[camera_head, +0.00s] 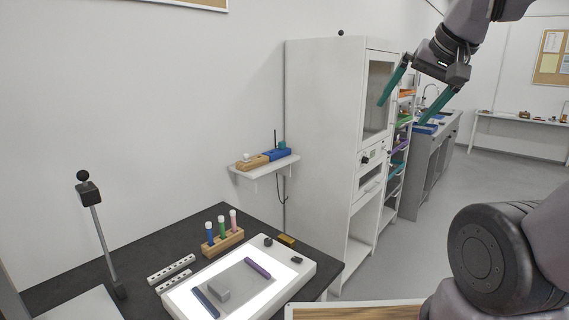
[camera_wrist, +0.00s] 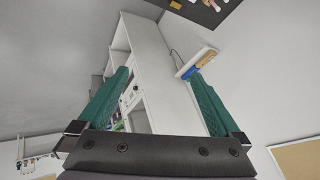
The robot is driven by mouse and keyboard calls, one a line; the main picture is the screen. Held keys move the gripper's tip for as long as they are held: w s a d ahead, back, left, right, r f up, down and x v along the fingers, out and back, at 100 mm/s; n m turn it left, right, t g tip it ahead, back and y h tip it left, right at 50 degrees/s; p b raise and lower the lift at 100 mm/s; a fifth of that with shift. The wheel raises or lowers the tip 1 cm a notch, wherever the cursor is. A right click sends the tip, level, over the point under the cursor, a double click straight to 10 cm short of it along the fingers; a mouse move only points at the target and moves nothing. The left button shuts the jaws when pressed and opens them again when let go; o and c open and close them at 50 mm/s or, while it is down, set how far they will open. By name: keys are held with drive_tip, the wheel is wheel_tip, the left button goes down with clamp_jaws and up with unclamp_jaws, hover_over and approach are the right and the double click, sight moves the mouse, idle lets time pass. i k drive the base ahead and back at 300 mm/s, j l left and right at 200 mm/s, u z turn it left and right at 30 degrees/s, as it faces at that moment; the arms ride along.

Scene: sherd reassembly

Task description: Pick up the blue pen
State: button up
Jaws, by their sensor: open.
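A small blue upright piece with a pale top (camera_head: 210,232) stands in a wooden block (camera_head: 224,243) on the dark table, beside a green one (camera_head: 222,227) and a pink one (camera_head: 233,220). A dark blue bar (camera_head: 206,303) lies at the front left of the lit panel (camera_head: 285,281). I cannot tell for sure which of these is the blue pen. My gripper (camera_head: 400,114) is open and empty, high up at the right in front of the white cabinet, far from the table. Its teal fingers also show spread apart in the wrist view (camera_wrist: 160,73).
A wall shelf (camera_head: 265,168) and tall cabinet (camera_head: 325,140) stand behind.

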sight(208, 225)
drive_tip(key=k+j, duration=0.4)
drive_tip(key=j, duration=0.15)
drive_tip(key=k+j+z, duration=0.1)
drive_tip(key=k+j, duration=0.3)
drive_tip(key=j, duration=0.15)
